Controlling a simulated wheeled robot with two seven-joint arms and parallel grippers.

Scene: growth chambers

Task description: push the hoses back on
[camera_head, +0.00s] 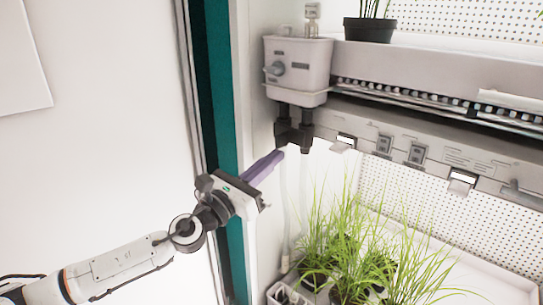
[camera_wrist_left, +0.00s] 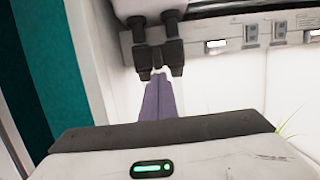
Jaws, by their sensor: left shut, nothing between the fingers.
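A white box (camera_head: 297,68) with a grey knob hangs on the chamber's left inner wall. Two dark fittings (camera_head: 293,128) come down from its underside; they also show in the left wrist view (camera_wrist_left: 159,58). A pale hose (camera_head: 286,215) hangs faintly below them, down toward the plants. Its upper end is hard to make out near my fingertips. My left gripper (camera_head: 281,153) has its purple fingers together, with nothing seen between them. Its tips are just below the dark fittings; I cannot tell whether they touch. The fingers also show in the wrist view (camera_wrist_left: 158,82). My right gripper is not in view.
Grass-like plants (camera_head: 360,250) in dark pots stand below, right of my gripper. A grey shelf edge (camera_head: 440,80) with a labelled panel (camera_head: 420,150) runs to the right. A black pot (camera_head: 369,29) stands on the upper shelf. The teal door-frame strip (camera_head: 222,100) is left.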

